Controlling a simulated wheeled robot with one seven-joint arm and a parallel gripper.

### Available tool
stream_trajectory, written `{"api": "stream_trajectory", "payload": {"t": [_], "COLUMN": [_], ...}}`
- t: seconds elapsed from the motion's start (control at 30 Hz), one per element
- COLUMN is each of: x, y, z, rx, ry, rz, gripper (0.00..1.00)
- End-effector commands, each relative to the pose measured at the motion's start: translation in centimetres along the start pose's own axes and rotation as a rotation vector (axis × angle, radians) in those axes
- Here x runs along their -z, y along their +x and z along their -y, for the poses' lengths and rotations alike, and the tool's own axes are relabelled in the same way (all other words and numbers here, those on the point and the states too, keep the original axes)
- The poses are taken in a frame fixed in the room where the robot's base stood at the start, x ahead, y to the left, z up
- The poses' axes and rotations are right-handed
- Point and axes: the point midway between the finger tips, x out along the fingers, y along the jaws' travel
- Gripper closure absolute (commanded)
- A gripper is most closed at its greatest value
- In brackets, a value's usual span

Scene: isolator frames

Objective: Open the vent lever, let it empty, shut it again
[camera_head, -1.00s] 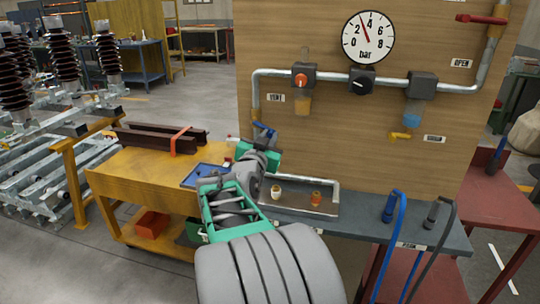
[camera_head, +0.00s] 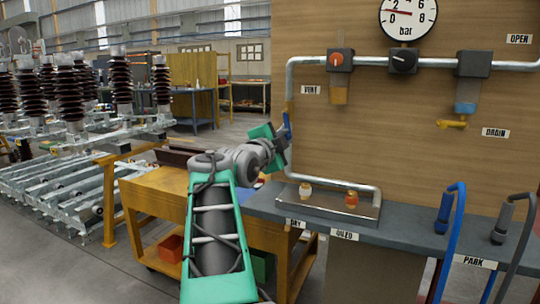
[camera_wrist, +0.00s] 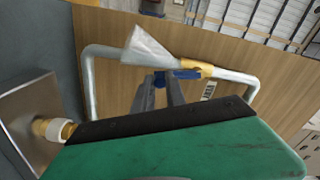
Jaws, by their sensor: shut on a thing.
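In the wrist view the grey fingers (camera_wrist: 161,88) reach the blue lever (camera_wrist: 180,75), which lies roughly in line with the pipe beside a yellow valve body (camera_wrist: 206,69). A pale grey cone (camera_wrist: 146,47) spreads beyond the valve; I cannot tell whether it is a nozzle or escaping air. The fingers partly hide the lever.
A metal tray (camera_head: 330,206) with two small fittings stands on the grey bench (camera_head: 410,225). Hoses (camera_head: 455,235) hang at right; a yellow cart (camera_head: 155,190) stands left.

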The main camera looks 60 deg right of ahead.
Motion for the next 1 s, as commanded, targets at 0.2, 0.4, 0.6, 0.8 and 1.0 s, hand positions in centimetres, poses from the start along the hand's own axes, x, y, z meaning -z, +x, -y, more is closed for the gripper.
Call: {"api": "stream_trajectory", "payload": {"t": [0.2, 0.4, 0.6, 0.8, 1.0], "x": [-0.6, -1.0, -1.2, -1.2, -1.2], "y": [0.2, 0.2, 0.1, 0.1, 0.1], "z": [-0.4, 0.0, 0.3, 0.4, 0.4], "rx": [-0.004, -0.003, -0.001, -0.001, 0.0], "ry": [0.136, 0.208, 0.235, 0.238, 0.237], "rz": [-0.01, -0.008, -0.006, -0.005, -0.005], "gripper": [1.0, 1.0, 1.0, 1.0, 0.82]}}
